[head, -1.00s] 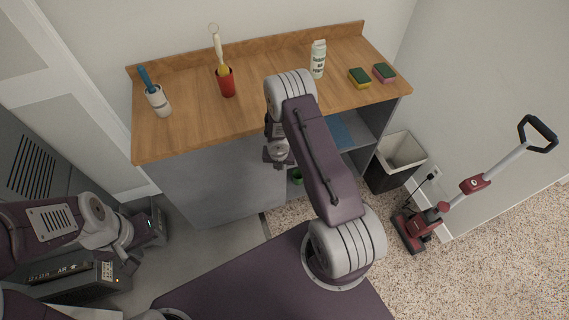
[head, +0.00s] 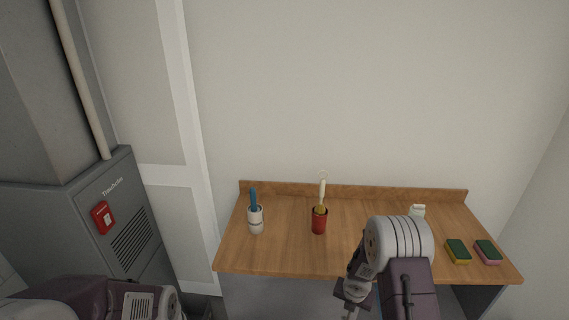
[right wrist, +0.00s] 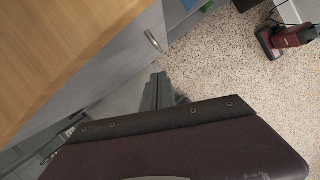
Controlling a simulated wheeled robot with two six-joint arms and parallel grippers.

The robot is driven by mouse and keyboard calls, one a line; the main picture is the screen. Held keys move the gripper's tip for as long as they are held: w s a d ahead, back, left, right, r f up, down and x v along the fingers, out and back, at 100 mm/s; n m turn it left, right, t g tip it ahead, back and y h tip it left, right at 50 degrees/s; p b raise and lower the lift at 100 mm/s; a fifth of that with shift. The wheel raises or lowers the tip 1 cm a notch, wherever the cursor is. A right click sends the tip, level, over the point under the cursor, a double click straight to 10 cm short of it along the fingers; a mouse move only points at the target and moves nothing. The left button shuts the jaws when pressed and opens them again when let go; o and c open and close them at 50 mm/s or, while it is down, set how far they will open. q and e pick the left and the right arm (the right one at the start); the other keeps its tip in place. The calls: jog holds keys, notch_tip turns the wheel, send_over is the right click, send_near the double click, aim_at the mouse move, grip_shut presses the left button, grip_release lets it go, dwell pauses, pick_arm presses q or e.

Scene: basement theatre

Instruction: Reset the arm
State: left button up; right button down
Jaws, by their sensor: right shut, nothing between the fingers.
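My right arm rises at the bottom right of the head view, in front of the wooden counter. Its wrist hangs in front of the counter's front edge, and the fingertips are cut off by the bottom of that view. In the right wrist view my right gripper (right wrist: 158,88) is shut and empty, its narrow grey fingers pointing away over the floor beside the cabinet. My left arm shows at the bottom left of the head view; its gripper is out of the picture.
The wooden counter (head: 280,255) holds a white holder (head: 255,221), a red cup (head: 319,222), a white bottle (head: 418,211) and two sponges (head: 458,251) (head: 488,252). A grey furnace (head: 120,220) stands left. A red floor cleaner (right wrist: 290,38) stands on speckled floor.

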jog(key=s+a+r+m+t, duration=0.25)
jog(key=r+m, duration=0.45)
jog(key=r, duration=0.8)
jog(key=s+a+m+g+y, duration=0.1)
jog(key=s+a+m+g, duration=0.3)
jog(key=s+m, duration=1.1)
jog(key=a+m, duration=0.1)
jog(key=m, duration=0.6)
jog(key=shift+s+a+m+y, duration=0.2)
jog(key=shift+m+y, duration=0.1)
jog(key=shift+y, duration=0.1)
